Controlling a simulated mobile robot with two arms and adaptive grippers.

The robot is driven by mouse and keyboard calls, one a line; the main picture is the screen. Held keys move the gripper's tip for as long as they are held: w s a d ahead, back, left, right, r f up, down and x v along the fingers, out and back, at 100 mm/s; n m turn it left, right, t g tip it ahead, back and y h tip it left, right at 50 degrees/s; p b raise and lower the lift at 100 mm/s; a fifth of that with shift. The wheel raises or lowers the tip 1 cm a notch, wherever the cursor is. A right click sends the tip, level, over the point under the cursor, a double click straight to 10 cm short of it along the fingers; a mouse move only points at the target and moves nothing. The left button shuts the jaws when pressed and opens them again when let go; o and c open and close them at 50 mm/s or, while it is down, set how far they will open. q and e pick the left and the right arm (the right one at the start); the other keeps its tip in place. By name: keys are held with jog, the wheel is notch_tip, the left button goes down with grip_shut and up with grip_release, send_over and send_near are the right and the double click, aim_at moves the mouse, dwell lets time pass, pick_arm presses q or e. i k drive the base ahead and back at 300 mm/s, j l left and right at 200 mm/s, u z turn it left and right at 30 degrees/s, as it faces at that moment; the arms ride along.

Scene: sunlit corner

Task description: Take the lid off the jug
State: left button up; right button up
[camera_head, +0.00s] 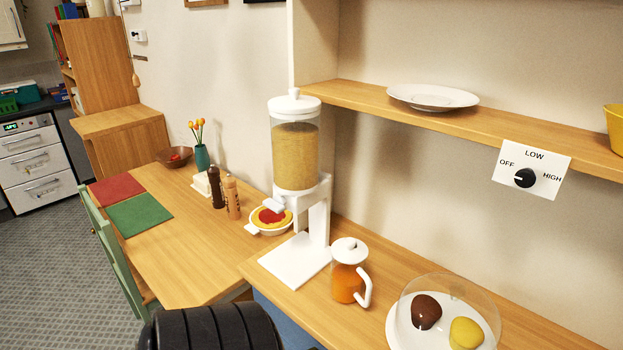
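The jug (346,284) stands upright on the wooden counter, right of the dispenser's base. It is clear with orange contents and has a white handle on its right side. Its white lid (349,252) sits on top and has a small knob in the middle. Neither of my grippers is in view, so nothing shows near the jug or touching it.
A tall cereal dispenser (296,150) stands just left of the jug. A clear dome (455,290) over a plate with brown and yellow items is at right. A shelf (360,101) with a white plate (432,97) overhangs behind. The counter (325,318) is bare in front of the jug.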

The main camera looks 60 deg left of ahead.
aim_at(349, 251)
jog(key=u, duration=1.75)
